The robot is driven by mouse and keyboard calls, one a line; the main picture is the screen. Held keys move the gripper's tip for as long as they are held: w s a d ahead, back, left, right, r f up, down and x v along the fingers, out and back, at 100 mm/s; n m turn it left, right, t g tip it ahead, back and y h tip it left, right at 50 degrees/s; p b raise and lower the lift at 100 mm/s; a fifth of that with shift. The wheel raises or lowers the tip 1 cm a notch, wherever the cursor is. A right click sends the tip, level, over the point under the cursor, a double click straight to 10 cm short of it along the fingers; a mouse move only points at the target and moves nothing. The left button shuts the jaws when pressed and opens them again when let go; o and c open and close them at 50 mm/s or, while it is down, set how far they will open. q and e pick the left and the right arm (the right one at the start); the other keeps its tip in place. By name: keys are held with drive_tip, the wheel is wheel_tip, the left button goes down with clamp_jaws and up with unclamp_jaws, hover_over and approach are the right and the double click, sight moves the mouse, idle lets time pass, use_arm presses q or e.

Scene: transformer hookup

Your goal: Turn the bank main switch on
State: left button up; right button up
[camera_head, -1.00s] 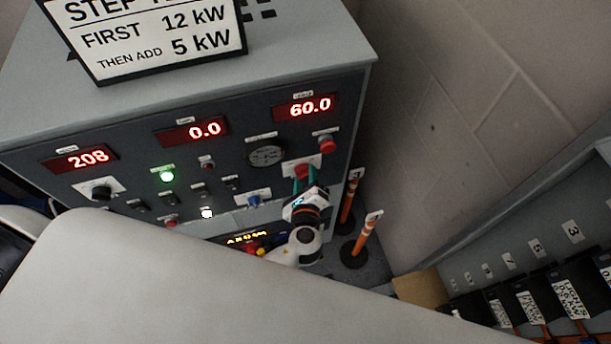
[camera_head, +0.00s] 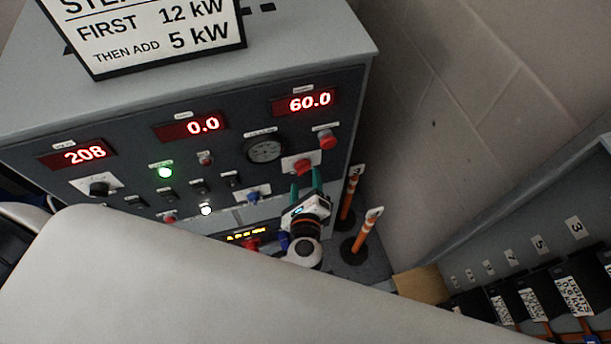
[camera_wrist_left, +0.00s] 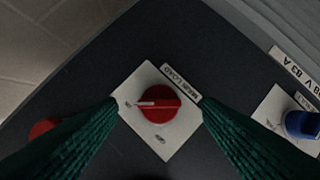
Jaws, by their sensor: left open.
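The main switch is a red rotary knob (camera_head: 303,167) on a white plate at the right of the grey panel. In the left wrist view the red knob (camera_wrist_left: 158,105) sits under a label reading MAIN LOAD, and its white pointer line points left to a mark on the plate. My left gripper (camera_head: 306,181) is open, with its green fingertips just below the knob in the head view and apart from it. In the wrist view the fingers of my left gripper (camera_wrist_left: 158,120) spread to either side of the knob, holding nothing. My right gripper is not in view.
A red button (camera_head: 327,140) sits above right of the switch, a blue knob (camera_head: 252,197) to its left. Displays read 208, 0.0 and 60.0. A green lamp (camera_head: 165,172) is lit. Orange posts (camera_head: 361,236) stand right of the panel. My pale arm fills the foreground.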

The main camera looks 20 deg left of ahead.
use_arm(q)
drive_tip(key=b+v, duration=0.1)
drive_tip(key=v, duration=0.7)
drive_tip(key=shift+s+b, duration=0.2)
drive_tip(key=shift+b, duration=0.1)
